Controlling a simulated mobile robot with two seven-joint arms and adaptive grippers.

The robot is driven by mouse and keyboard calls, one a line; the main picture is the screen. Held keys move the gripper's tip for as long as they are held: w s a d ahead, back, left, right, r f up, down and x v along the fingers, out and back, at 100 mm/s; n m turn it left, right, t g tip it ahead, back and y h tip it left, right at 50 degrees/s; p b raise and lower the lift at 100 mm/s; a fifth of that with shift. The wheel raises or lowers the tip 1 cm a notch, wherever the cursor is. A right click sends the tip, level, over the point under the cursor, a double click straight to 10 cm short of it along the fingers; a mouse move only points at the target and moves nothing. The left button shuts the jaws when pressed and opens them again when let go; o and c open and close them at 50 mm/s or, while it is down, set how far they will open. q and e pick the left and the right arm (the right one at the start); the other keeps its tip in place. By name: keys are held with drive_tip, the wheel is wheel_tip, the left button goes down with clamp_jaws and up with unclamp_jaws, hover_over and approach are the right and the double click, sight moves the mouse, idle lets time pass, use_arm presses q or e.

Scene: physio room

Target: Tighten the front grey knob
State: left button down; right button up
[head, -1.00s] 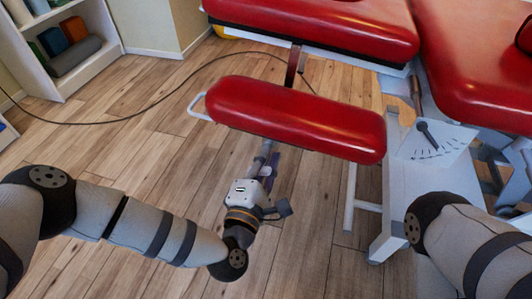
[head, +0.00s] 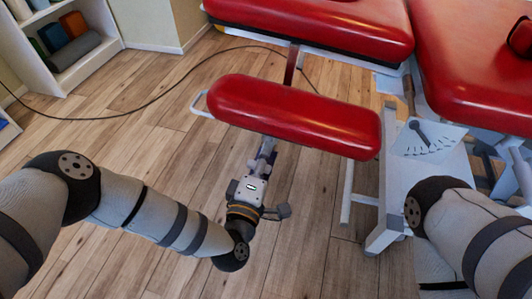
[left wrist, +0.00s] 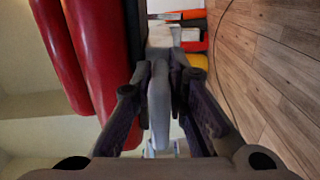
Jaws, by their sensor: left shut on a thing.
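The front grey knob (left wrist: 158,105) shows in the left wrist view as a long, light grey piece between the two dark fingers. My left gripper (left wrist: 160,120) is shut on it. In the head view the left gripper (head: 265,152) reaches in from below to the front edge of the narrow red pad (head: 295,112). The knob is mostly hidden there by the gripper and the pad. My right gripper is outside both views; only part of the right arm shows at the right.
The treatment table's larger red cushions (head: 320,22) lie behind the pad. Its white frame (head: 392,185) and an angle dial (head: 428,138) stand to the right. A black cable (head: 130,115) crosses the wooden floor. A shelf (head: 90,68) stands at the far left.

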use_arm(q)
drive_tip(key=shift+a, duration=0.1)
drive_tip(key=c, duration=1.7)
unclamp_jaws()
drive_tip(key=shift+o, duration=0.2)
drive_tip(key=v, duration=1.2)
